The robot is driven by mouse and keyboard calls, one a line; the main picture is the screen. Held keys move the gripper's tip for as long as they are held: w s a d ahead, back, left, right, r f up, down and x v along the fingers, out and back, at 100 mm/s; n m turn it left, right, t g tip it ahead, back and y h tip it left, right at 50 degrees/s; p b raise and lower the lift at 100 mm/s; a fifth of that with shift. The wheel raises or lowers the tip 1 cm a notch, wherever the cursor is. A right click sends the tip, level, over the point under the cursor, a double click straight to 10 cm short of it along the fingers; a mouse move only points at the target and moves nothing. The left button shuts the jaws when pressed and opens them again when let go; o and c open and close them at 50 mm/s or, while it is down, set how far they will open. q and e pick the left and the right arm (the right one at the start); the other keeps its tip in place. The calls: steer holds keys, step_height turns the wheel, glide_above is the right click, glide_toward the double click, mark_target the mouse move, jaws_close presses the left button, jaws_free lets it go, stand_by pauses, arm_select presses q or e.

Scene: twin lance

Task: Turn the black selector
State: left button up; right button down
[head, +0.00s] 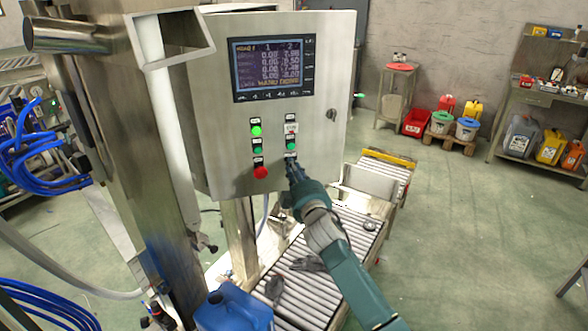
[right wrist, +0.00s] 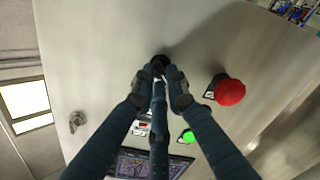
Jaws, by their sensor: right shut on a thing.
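The black selector (right wrist: 162,60) is on the front of the grey control box (head: 325,150), low in the right column of controls. In the head view my right gripper (head: 292,168) covers it. In the right wrist view my right gripper (right wrist: 160,73) has its fingers closed together on the selector, whose dark top edge shows just past the fingertips. The selector's exact angle is hidden by the fingers. My left gripper is not in view.
A red button (head: 260,172) sits left of my right gripper, with green lights (head: 256,131) above it. A screen (head: 270,68) is at the top of the box. A roller conveyor (head: 310,290) and a blue canister (head: 232,308) stand below.

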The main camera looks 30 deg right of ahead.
stand_by(0.5)
steer(key=c, duration=1.7)
jaws_free()
steer(key=shift+c, duration=0.2)
steer(key=v, duration=1.2)
